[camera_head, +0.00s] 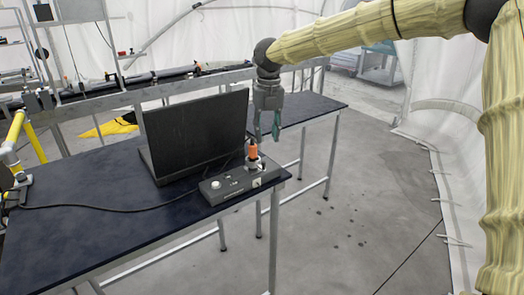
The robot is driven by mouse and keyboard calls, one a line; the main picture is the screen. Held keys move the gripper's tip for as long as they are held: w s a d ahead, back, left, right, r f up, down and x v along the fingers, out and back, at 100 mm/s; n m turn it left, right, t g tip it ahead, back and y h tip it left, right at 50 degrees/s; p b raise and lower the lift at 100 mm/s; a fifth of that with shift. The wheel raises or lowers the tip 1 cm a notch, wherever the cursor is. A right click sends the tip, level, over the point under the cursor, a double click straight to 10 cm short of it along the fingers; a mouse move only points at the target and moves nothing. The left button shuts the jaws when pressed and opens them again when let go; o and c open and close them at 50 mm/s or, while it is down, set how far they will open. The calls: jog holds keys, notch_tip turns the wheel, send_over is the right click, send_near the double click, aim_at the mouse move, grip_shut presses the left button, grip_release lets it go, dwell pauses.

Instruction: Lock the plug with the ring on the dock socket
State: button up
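The dock (231,192) is a low dark box near the right end of the dark table, with a pale round knob on its left part. The plug (253,152) is orange and stands upright at the dock's right end. A light collar, which looks like the ring (254,164), is around its base; the socket beneath is hidden. Whether the ring is locked is too small to tell. My gripper (267,138) points down just above and right of the plug. Its fingers are apart with nothing seen between them; it looks clear of the plug, though depth is hard to judge.
An open black laptop (197,137) stands close behind and left of the dock. A black cable (110,208) runs across the table (95,235) to the left. A second table (305,109) stands behind. The floor to the right is clear.

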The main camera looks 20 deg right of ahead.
aim_at(264, 162)
jog(key=f+p, duration=0.1)
jog(key=f, duration=0.2)
jog(key=f+p, duration=0.1)
jog(key=f, duration=0.2)
jog(key=w+f+p, duration=0.1)
jog(key=f, duration=0.2)
jog(key=shift+a+p, duration=0.3)
jog(key=shift+s+f, duration=0.3)
jog(key=shift+f, duration=0.1)
jog(key=shift+w+f, duration=0.15)
jog(key=shift+f, duration=0.2)
jog(key=shift+r, duration=0.1)
grip_shut()
